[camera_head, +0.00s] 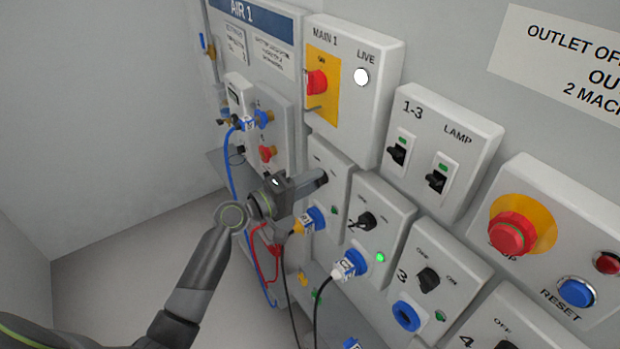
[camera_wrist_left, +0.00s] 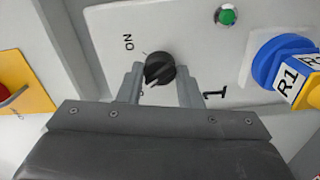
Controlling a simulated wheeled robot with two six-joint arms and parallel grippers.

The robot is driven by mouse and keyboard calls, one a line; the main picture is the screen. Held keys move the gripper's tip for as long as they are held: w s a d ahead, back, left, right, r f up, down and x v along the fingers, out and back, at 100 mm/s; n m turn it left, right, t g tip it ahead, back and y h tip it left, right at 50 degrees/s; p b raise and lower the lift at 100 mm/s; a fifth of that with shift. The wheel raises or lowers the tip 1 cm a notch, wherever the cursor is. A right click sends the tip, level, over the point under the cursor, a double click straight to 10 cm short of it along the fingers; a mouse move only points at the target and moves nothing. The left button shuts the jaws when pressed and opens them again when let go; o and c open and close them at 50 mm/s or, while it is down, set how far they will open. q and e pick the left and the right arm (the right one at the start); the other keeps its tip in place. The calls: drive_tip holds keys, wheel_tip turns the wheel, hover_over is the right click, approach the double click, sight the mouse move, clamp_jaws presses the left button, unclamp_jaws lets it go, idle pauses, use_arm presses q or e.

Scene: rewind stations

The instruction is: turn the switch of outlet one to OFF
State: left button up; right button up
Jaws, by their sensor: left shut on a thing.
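Outlet one is a light grey box (camera_wrist_left: 110,25) with a black rotary switch (camera_wrist_left: 158,68), a round green lamp (camera_wrist_left: 228,16) and a blue socket. In the left wrist view the switch sits between my left gripper's fingers (camera_wrist_left: 160,84), which are shut on it. A white mark on the knob faces down toward the gripper, away from the ON label. The OFF label is mostly hidden by a finger. In the head view my left gripper (camera_head: 318,179) reaches outlet one's box (camera_head: 334,156) and covers most of the switch. My right gripper is not in view.
A plug marked R1 (camera_wrist_left: 290,80) sits in outlet one's socket, close beside the gripper. Outlet two (camera_head: 392,204) has a glowing green lamp, outlet three (camera_head: 462,262) an empty blue socket. MAIN 1 (camera_head: 378,50) is above. Cables (camera_head: 318,310) hang below the arm.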

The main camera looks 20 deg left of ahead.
use_arm(q)
drive_tip(key=shift+n+p, duration=0.35)
drive_tip(key=shift+n, duration=0.75)
drive_tip(key=o, duration=1)
drive_tip(key=shift+b+v, duration=3.4)
drive_tip(key=shift+v, duration=5.35)
drive_tip(key=shift+f, duration=0.1)
